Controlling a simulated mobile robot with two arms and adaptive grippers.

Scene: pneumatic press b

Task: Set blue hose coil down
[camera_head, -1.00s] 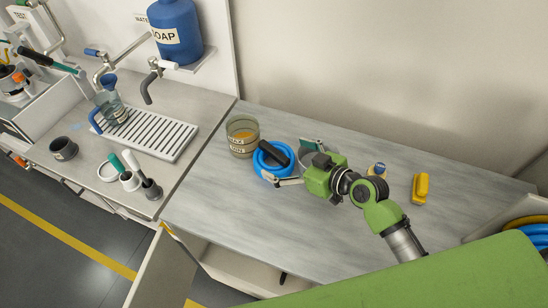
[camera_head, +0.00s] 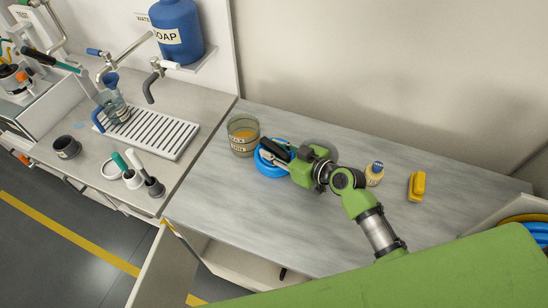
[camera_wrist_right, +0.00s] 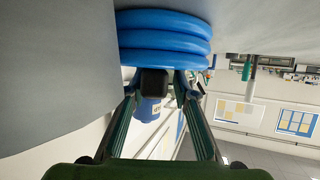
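The blue hose coil (camera_head: 268,169) lies on the grey counter, right of a glass jar. It appears to rest on the surface. In the right wrist view its stacked blue loops (camera_wrist_right: 163,38) fill the top middle. My right gripper (camera_head: 276,154) reaches over it from the right. In the right wrist view its fingers (camera_wrist_right: 158,84) close in on both sides of the coil's black grip piece (camera_wrist_right: 153,82); they look shut on it, with the pad contact partly hidden. My left gripper is not in view.
The jar with amber liquid (camera_head: 243,137) stands close beside the coil. A grey round thing (camera_head: 322,144) is partly hidden behind my right gripper. A small bottle (camera_head: 375,173) and a yellow object (camera_head: 416,186) stand further right. The counter's front (camera_head: 240,215) is clear.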

